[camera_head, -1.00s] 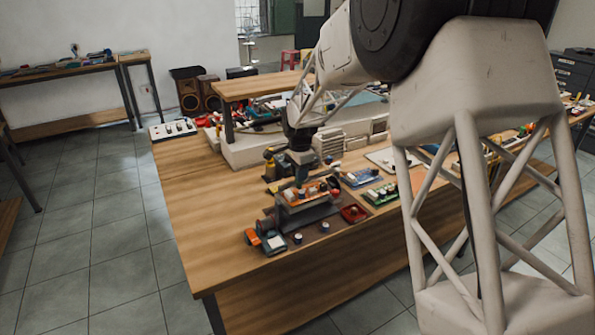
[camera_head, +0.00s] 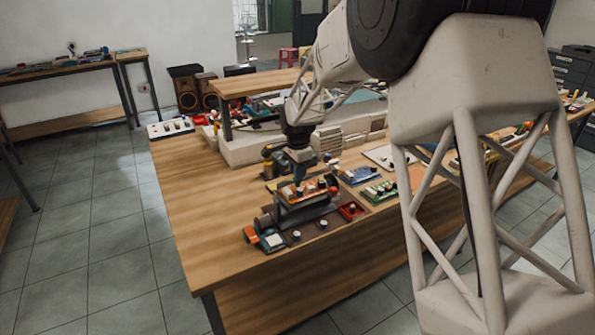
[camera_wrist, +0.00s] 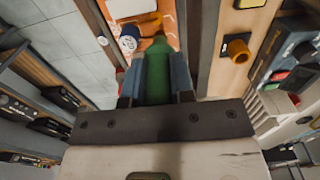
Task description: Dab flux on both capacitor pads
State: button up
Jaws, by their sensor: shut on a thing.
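My gripper (camera_wrist: 158,78) is shut on a green flux pen (camera_wrist: 156,70), a slim green body between the two blue-grey fingers in the wrist view. I cannot tell whether the tip touches the board. In the head view my gripper (camera_head: 299,168) is over the board (camera_head: 307,188), which sits raised on a dark holder (camera_head: 300,212). The capacitor pads are too small or hidden to make out.
The holder stands on a wooden bench (camera_head: 190,200) near its front edge. An orange-ended tool (camera_head: 250,234) lies at the front left.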

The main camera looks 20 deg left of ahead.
jog(key=shift+f, duration=0.55)
dwell(2.2)
jog(key=shift+r, duration=0.15)
jog(key=shift+r, duration=2.2)
